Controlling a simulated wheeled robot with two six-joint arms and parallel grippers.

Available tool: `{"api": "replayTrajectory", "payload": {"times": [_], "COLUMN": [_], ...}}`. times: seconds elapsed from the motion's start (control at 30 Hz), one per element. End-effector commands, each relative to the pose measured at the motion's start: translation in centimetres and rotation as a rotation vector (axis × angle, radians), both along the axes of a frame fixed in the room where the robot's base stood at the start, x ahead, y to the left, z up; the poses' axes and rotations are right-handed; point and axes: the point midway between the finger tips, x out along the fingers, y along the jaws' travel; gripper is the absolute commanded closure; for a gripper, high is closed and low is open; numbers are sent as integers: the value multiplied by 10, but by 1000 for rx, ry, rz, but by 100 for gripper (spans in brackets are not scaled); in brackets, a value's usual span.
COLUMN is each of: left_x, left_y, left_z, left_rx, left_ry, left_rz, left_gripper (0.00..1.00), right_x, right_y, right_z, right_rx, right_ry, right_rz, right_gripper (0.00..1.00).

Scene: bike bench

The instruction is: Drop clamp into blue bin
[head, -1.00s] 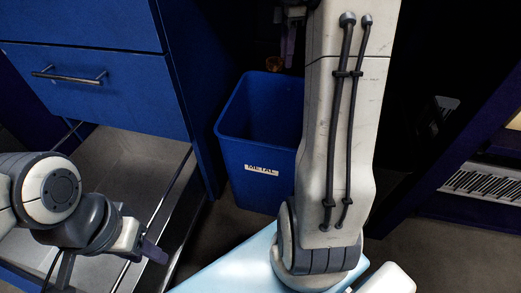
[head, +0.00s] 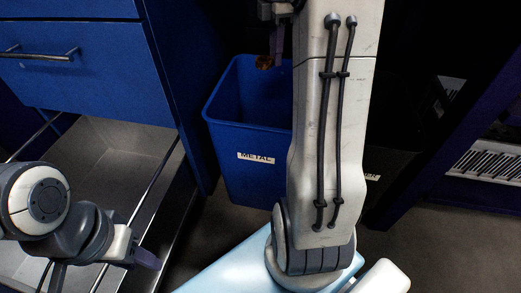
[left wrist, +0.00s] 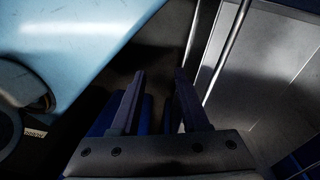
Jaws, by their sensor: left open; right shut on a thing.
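The blue bin (head: 245,165), with a white METAL label, stands on the floor left of my right arm, its open top facing up. My right gripper (head: 276,45) hangs at the top of the head view, partly cut off and partly behind my arm. It is shut on a small orange-brown piece, seemingly the clamp (head: 264,62), which shows at the bin's far rim; its height above the bin is hard to tell. My left gripper (head: 149,260) is at lower left, away from the bin. In the left wrist view its two fingers (left wrist: 158,85) are apart and empty.
A blue drawer cabinet (head: 75,75) stands left of the bin, with a grey shelf (head: 110,165) below it. A dark bin (head: 398,140) is partly hidden right of my arm. A purple-framed rack (head: 480,165) stands at far right.

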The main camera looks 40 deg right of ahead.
Motion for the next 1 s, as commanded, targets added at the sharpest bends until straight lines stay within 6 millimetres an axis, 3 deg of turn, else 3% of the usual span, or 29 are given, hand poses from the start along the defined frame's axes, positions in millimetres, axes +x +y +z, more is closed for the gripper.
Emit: {"api": "replayTrajectory", "payload": {"times": [0.17,0.2,0.3,0.67,1.0], "left_x": [0,0,0,0,0], "left_y": [0,0,0,0,0], "left_z": [1,1,1,3,36], "left_rx": [0,0,0,0,0], "left_ry": [0,0,0,0,0], "left_rz": [0,0,0,0,0], "left_gripper": [55,55,55,55,55], "right_x": [0,0,0,0,0], "right_y": [0,0,0,0,0], "right_z": [1,1,1,3,41], "right_rx": [0,0,0,0,-2], "right_ry": [-1,-1,-1,-1,-2], "right_rz": [0,0,0,0,0], "right_gripper": [100,75,44,44,44]}}
